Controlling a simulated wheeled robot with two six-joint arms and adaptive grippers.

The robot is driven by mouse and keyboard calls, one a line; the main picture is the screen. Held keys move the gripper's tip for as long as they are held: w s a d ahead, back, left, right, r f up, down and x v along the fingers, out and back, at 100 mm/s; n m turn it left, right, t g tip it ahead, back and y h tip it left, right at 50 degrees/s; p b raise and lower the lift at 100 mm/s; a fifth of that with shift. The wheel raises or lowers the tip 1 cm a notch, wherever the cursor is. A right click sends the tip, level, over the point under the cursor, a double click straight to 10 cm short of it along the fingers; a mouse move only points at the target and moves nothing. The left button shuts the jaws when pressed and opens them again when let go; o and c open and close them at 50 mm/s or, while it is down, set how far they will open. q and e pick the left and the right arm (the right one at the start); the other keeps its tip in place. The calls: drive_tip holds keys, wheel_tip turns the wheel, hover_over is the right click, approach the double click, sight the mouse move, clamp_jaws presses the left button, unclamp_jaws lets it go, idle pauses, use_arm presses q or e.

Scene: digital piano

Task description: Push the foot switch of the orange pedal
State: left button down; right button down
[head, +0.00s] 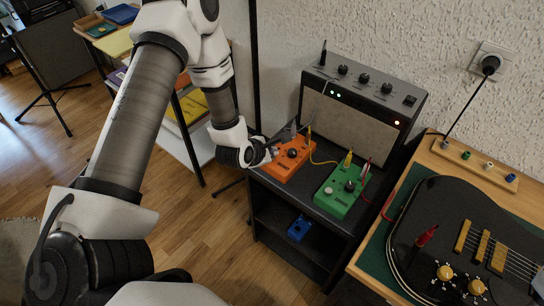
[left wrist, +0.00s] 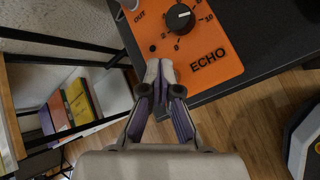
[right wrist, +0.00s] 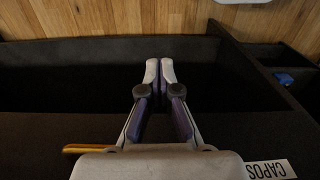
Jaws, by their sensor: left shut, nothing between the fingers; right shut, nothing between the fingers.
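The orange pedal (head: 284,165) sits on the left part of the black stand top, with a dark knob on it. In the left wrist view the same orange pedal (left wrist: 215,45) shows the word ECHO, a dial and a small dark spot. My left gripper (head: 272,154) is shut and empty, its tips over the pedal's near left end. In the left wrist view its closed tips (left wrist: 158,68) overlap the pedal's face; I cannot tell if they touch. I cannot make out the foot switch; the fingers seem to cover it. My right gripper (right wrist: 159,68) is shut and empty.
A green pedal (head: 341,192) with a pale round switch stands right of the orange one. Behind them is an amplifier (head: 357,110). A blue object (head: 299,228) lies on the shelf below. Right is a guitar (head: 450,240).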

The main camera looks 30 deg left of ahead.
use_arm(q)
drive_tip(key=shift+r, duration=0.15)
wheel_tip(320, 180, up, 6)
drive_tip(key=p, duration=0.3)
drive_tip(key=shift+p, duration=0.4)
idle(1.9)
